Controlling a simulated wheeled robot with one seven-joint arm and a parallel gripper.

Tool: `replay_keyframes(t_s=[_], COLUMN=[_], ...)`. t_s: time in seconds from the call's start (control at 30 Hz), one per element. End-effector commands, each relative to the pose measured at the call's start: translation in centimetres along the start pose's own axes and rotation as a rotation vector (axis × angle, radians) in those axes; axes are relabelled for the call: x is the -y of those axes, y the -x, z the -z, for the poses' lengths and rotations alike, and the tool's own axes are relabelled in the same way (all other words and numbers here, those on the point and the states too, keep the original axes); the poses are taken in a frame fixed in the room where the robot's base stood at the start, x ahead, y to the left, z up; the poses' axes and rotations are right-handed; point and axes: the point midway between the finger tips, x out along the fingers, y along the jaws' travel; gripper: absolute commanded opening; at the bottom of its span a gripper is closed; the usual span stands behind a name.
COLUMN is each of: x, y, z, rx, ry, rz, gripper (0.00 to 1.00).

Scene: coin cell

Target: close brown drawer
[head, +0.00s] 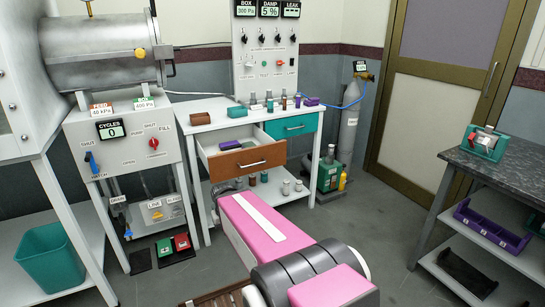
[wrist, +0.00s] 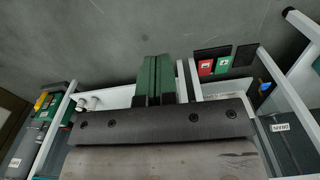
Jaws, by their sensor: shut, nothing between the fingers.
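The brown drawer (head: 248,160) stands open in the head view, pulled out from the left of the white table (head: 205,108). In the head view my gripper is hidden by my pink arm, which reaches toward the space below the drawer front. The brown drawer is not recognisable in the wrist view, so the gap to it cannot be told.
Small bottles and boxes stand on the tabletop. White jars (head: 292,186) stand on the lower shelf. A green-based unit (head: 328,172) and gas cylinder (head: 348,135) are right of the table. Red and green pads (head: 172,245) lie at left.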

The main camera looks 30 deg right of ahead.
Motion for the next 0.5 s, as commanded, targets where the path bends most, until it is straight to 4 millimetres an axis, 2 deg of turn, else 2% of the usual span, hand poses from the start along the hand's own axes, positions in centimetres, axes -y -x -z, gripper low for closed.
replay_keyframes(t_s=[0.33, 0.5], x=[-2.2, -4.1], y=[1.6, 2.9], z=[1.7, 2.9], rx=[-0.056, -0.100], ry=[-0.136, -0.242], rz=[0.047, 0.085], gripper=[0.00, 0.00])
